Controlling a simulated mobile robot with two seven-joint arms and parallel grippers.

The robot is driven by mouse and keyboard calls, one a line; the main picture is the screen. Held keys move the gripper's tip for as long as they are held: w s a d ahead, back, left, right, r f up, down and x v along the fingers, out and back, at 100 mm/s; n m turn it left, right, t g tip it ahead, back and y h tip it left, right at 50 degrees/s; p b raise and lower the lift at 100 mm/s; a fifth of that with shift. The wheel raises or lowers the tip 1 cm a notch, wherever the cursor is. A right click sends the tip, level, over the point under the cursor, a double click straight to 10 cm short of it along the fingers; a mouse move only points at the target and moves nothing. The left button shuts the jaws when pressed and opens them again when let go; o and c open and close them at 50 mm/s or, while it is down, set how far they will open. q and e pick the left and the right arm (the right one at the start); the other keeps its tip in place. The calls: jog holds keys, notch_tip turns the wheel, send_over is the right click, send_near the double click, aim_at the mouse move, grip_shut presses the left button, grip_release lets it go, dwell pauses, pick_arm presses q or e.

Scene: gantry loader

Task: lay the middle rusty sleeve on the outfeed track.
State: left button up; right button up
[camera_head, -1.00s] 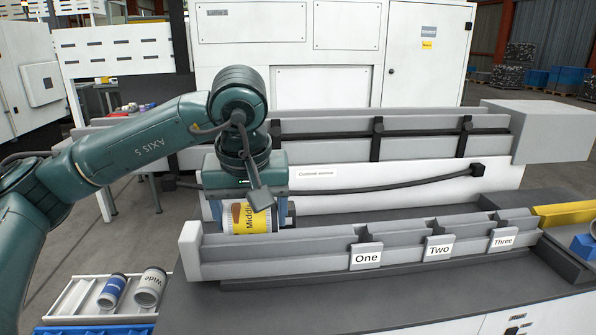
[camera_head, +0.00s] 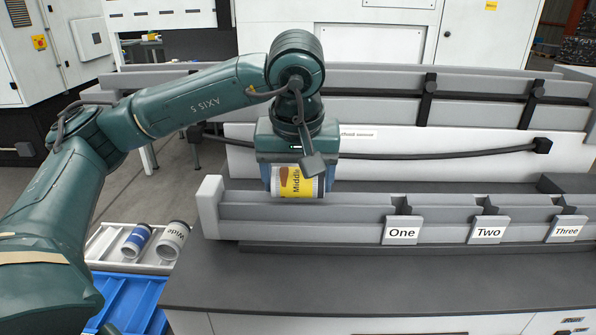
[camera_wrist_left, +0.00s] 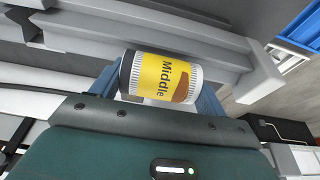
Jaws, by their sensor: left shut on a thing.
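The middle rusty sleeve (camera_head: 300,183) is a short cylinder with a yellow label reading "Middle" and a brown patch. My left gripper (camera_head: 298,180) is shut on it, its blue-grey fingers at the sleeve's two sides. The sleeve lies sideways at the left part of the long grey front track (camera_head: 350,213), near its end block. Whether it touches the track is hard to tell. In the left wrist view the sleeve (camera_wrist_left: 160,76) is between the fingers with the grey track (camera_wrist_left: 215,55) behind it. My right gripper is not in view.
Plates "One" (camera_head: 401,231), "Two" (camera_head: 488,231) and "Three" (camera_head: 566,229) mark the front track further right. A white tray (camera_head: 105,240) holds the "Wide" sleeve (camera_head: 173,240) and a blue-banded one (camera_head: 137,240). A blue crate (camera_head: 130,300) is below. A rear rail (camera_head: 385,110) runs behind.

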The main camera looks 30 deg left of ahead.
pick_arm(q)
jog(key=shift+f, duration=0.4)
jog(key=o, duration=1.1)
jog(key=shift+o, duration=1.1)
jog(key=w+p+v, duration=0.1)
jog(key=p+v, duration=0.2)
jog(key=v, duration=1.6)
jog(key=shift+a+r+p, duration=0.2)
jog(key=shift+a+p, duration=0.15)
jog(key=shift+a, duration=0.05)
